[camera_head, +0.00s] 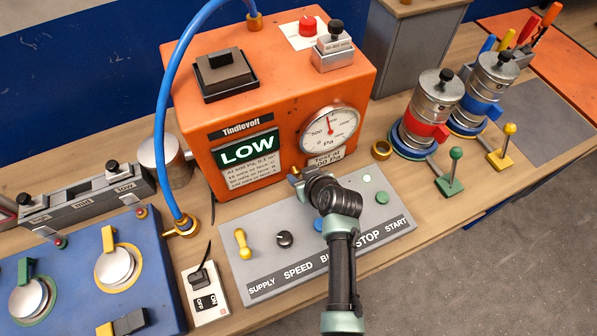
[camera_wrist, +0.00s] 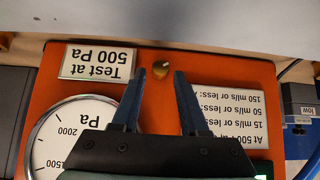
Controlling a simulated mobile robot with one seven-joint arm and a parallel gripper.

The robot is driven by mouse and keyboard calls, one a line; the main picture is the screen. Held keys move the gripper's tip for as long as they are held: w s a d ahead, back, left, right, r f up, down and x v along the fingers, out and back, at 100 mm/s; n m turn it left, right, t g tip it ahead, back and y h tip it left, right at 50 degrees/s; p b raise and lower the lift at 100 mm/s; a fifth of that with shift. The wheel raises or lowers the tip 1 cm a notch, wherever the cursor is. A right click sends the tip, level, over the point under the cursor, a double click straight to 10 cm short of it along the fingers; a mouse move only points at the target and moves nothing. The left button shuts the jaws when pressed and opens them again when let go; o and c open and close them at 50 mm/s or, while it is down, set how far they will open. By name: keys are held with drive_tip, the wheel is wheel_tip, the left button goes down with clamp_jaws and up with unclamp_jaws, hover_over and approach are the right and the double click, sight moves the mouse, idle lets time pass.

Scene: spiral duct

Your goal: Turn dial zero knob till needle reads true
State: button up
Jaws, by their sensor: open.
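The round white dial (camera_head: 329,129) is on the front of the orange tester box (camera_head: 285,110). Its red needle points up and slightly left, but its exact reading is too small to tell. The dial is partly in the wrist view (camera_wrist: 75,135), upside down, its needle hidden. A small brass knob (camera_wrist: 161,69) sits on the orange face beside the "Test at 500 Pa" label (camera_wrist: 98,62). The knob also shows in the head view (camera_head: 294,173). My gripper (camera_wrist: 160,76) is open, with its fingertips on either side of the knob; I cannot tell if they touch it.
Below my arm is a grey control panel (camera_head: 262,277) with a yellow lever and buttons. A blue hose (camera_head: 165,110) arches left of the box. Metal canisters (camera_head: 432,105) stand at right. A blue unit (camera_head: 85,275) is at left.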

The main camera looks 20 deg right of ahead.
sight(296, 172)
drive_tip(key=shift+x, duration=1)
clamp_jaws()
